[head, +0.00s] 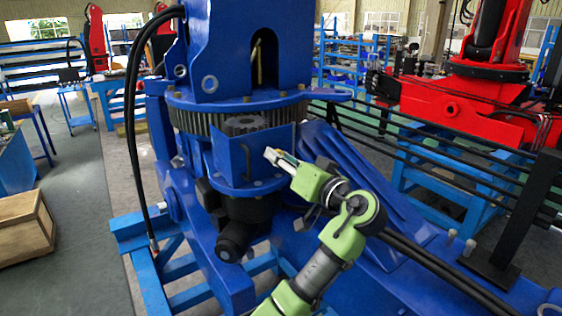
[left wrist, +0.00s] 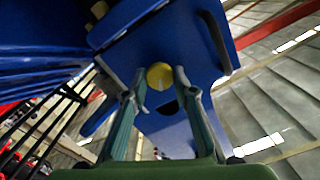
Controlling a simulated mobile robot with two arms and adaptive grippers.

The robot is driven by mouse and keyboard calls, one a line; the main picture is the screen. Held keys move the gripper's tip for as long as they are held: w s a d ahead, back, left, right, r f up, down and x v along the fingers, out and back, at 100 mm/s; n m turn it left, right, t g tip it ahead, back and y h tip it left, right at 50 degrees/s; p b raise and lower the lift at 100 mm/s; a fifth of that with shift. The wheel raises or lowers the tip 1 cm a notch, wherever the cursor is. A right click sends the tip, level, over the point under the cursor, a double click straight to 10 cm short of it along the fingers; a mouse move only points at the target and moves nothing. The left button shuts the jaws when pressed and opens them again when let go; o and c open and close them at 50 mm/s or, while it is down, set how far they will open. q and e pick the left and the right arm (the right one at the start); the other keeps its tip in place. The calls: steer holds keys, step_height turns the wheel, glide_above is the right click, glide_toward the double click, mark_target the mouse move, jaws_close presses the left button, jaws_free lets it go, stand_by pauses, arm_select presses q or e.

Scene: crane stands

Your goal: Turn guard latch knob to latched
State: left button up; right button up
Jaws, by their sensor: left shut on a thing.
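The guard latch knob is a round yellow knob (left wrist: 160,76) on the blue guard, seen in the left wrist view between my fingertips. My left gripper (left wrist: 160,79) is shut on it, with one finger on each side. In the head view my left gripper (head: 273,156) is at the right side of the blue guard panel (head: 228,150), below the toothed ring of the crane. The knob is hidden or too small to make out there, and its turn angle cannot be read clearly. My right gripper is not in view.
A dark curved handle (left wrist: 214,42) is on the guard to the right of the knob. A black motor (head: 235,240) hangs below the guard. Blue crane beams (head: 350,180) lie close to the right, and black rails (head: 440,165) run behind them.

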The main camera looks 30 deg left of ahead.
arm_select(q)
steer(key=shift+w+f+m+p, duration=0.1)
steer(key=shift+m+p, duration=0.35)
steer(key=shift+m, duration=2.65)
steer(key=shift+f+m+p, duration=0.1)
steer(key=shift+m+p, duration=0.35)
steer(key=shift+m, duration=2.65)
steer(key=o, duration=1.1)
steer(key=shift+d, duration=0.1)
steer(key=v, duration=0.7)
steer(key=shift+d, duration=0.2)
